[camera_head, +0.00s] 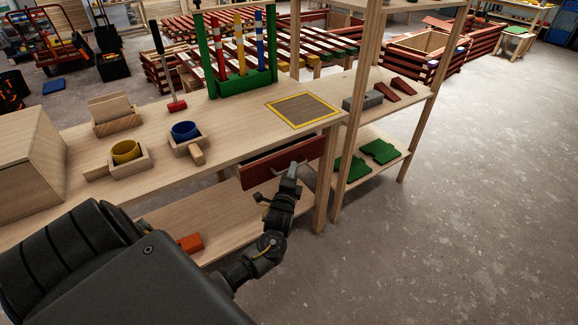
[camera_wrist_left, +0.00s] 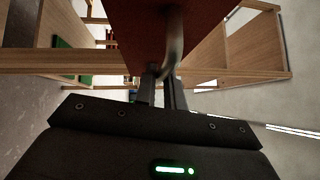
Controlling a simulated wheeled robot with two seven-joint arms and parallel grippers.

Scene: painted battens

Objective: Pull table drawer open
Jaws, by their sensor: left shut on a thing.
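The table drawer (camera_head: 282,162) has a dark red front and sits under the right end of the wooden table top. It stands partly open, with a dark gap showing above its front. My left gripper (camera_head: 294,169) is at the drawer front. In the left wrist view the red drawer front (camera_wrist_left: 135,35) fills the upper middle, with a curved metal handle (camera_wrist_left: 174,38) on it. My left gripper (camera_wrist_left: 162,88) is shut on the handle near its end. The drawer's inside is mostly hidden. My right gripper is in neither view.
The table top (camera_head: 240,138) holds a yellow cup (camera_head: 125,151), a blue cup (camera_head: 184,130) and a green rack (camera_head: 245,83). A wooden shelf post (camera_head: 325,180) stands close right of the drawer. An orange block (camera_head: 190,243) lies on the lower shelf. Open floor lies to the right.

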